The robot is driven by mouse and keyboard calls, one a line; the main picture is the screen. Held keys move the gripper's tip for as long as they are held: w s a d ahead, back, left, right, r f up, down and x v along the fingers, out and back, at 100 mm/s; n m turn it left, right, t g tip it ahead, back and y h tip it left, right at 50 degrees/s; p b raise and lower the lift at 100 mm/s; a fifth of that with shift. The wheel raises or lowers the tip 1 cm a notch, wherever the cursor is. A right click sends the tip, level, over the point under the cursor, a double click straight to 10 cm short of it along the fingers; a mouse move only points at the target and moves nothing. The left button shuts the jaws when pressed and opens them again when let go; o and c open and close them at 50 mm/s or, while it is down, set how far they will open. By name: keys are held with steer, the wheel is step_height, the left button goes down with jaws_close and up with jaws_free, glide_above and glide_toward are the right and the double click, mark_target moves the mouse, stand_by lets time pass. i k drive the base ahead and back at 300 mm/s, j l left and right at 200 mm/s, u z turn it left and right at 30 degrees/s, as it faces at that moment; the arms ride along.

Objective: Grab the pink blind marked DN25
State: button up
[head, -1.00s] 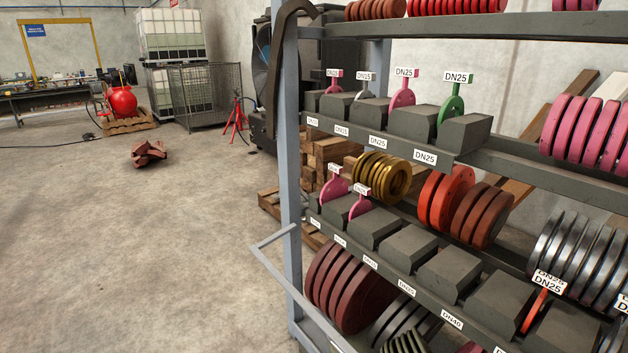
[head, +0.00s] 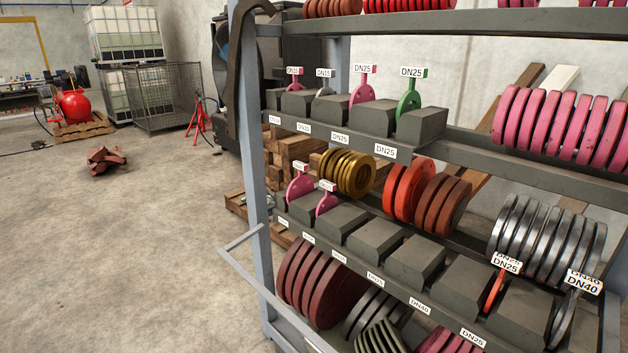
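The pink blind marked DN25 (head: 362,93) stands upright between dark grey blocks on the upper slotted shelf of the rack, its tag facing me. Just right of it stands a green blind, also tagged DN25 (head: 408,102). To its left are a grey blind tagged DN15 (head: 324,91) and a smaller pink blind tagged DN15 (head: 294,84). Two more pink blinds stand on the shelf below, one (head: 299,187) behind the other (head: 326,203); their tags are too small to read. My gripper is not in view.
An orange blind tagged DN25 (head: 494,291) and a grey one tagged DN40 (head: 562,318) stand lower right. The rack's blue-grey post (head: 252,170) and a low rail (head: 285,290) edge its left side. Pink discs (head: 555,125) fill the upper right. Open concrete floor lies left.

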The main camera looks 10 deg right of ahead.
mark_target(330, 201)
steer(key=i+j+z, duration=0.1)
steer(key=z, duration=0.35)
steer(key=i+j+z, duration=0.2)
steer(key=z, duration=0.2)
steer(key=i+j, duration=0.2)
steer(key=i+j+z, duration=0.1)
steer(key=j, duration=0.35)
steer(key=i+j, duration=0.2)
steer(key=i+j+z, duration=0.15)
steer(key=j, duration=0.3)
steer(key=i+j, duration=0.2)
steer(key=j, duration=0.15)
steer(key=i+j+z, duration=0.1)
steer(key=j, duration=0.25)
steer(key=i+j, duration=0.15)
steer(key=j, duration=0.2)
